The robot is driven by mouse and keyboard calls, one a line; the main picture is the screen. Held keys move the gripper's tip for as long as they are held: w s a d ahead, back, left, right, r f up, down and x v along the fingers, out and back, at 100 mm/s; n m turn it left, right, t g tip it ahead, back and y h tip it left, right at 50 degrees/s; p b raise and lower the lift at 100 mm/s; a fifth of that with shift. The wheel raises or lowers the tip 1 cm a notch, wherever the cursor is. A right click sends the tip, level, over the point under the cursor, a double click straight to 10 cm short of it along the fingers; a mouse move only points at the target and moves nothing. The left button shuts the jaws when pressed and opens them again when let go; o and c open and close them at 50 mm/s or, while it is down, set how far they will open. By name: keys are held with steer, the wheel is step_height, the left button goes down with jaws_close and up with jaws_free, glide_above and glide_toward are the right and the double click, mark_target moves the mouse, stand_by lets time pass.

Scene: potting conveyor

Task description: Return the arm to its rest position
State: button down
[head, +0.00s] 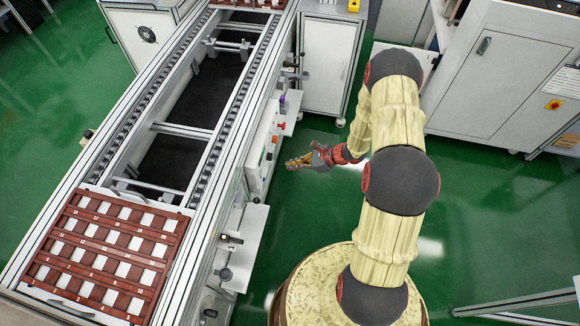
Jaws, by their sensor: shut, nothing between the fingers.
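My arm (393,180) shows at the right of the conveyor in the head view, bent at its joints above my round base. Its covers are pale yellow with dark grey joints. My gripper (298,162) is at the end of the arm, pointing left toward the side of the conveyor. It is small in the picture and looks shut and empty. It appears apart from the conveyor's side panel.
The conveyor (212,130) runs from the lower left to the top. A brown tray (68,225) with white squares and numbers sits on its near end. White cabinets (503,75) stand at the right and a smaller cabinet (327,65) at the top. Green floor (490,220) is clear at the right.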

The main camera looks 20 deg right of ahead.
stand_by(0.5)
steer(key=s+a+r+n+g, duration=0.45)
steer(key=s+r+n, duration=0.3)
steer(key=s, duration=0.45)
steer(key=s+r+n+t+h, duration=0.1)
steer(key=s+r+n, duration=0.3)
steer(key=r, duration=0.9)
steer(key=s+a+r+n+t+h, duration=0.1)
steer(key=s+r+n+h, duration=0.3)
steer(key=r, duration=0.9)
steer(key=s+a+r+n+t+h, duration=0.1)
steer(key=s+r+n+t+h, duration=0.1)
steer(key=s+r+n, duration=0.3)
step_height(320, 180, up, 8)
steer(key=n+h, duration=0.1)
steer(key=n, duration=0.3)
steer(key=shift+s+a, duration=0.25)
steer(key=shift+s, duration=0.05)
